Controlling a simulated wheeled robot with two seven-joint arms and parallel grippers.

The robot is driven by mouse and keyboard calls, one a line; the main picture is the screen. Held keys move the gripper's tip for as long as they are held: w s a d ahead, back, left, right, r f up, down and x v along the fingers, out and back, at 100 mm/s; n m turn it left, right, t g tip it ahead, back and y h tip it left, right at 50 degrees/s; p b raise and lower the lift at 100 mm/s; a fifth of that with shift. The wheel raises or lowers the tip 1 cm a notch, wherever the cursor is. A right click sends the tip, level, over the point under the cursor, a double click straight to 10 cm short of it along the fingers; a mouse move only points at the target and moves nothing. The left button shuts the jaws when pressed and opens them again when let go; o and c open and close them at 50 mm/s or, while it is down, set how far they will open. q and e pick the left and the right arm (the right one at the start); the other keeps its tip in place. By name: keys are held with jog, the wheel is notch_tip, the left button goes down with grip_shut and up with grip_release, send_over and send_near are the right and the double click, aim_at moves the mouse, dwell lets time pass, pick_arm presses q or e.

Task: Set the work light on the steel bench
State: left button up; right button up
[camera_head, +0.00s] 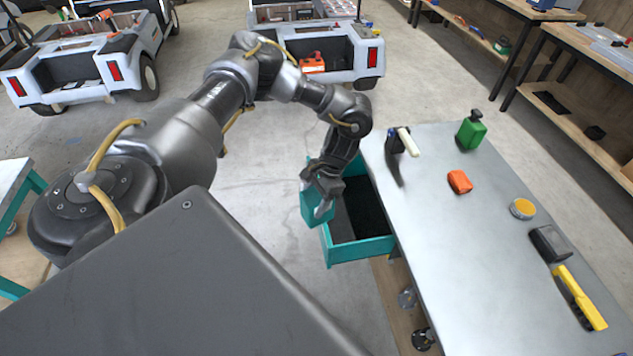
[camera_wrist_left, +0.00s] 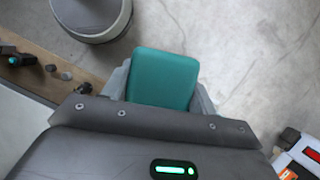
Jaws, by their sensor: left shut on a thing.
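A teal, box-shaped thing with rounded corners (camera_head: 316,208), which I take to be the work light, hangs in my left gripper (camera_head: 326,190). In the left wrist view the same work light (camera_wrist_left: 165,78) sits between both fingers, with floor beyond it. My left gripper is shut on it, beside the open teal drawer and left of the steel bench (camera_head: 450,230). The light's far side and lamp face are hidden. My right gripper is not in view.
The open teal drawer (camera_head: 360,250) juts from the bench's left side. The bench's middle is clear.

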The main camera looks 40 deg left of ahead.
pick_arm(q)
jog(key=s+d+r+n+h, duration=0.2)
jog(key=s+d+n, duration=0.2)
jog(key=s+d, duration=0.1)
jog(key=s+d+f+b, duration=0.1)
jog(key=d+f+b, duration=0.9)
jog(key=f+b, duration=0.3)
jog(key=shift+s+f+m+y+b, duration=0.15)
jog(key=shift+s+m+y+b, duration=0.2)
jog(key=shift+b, duration=0.35)
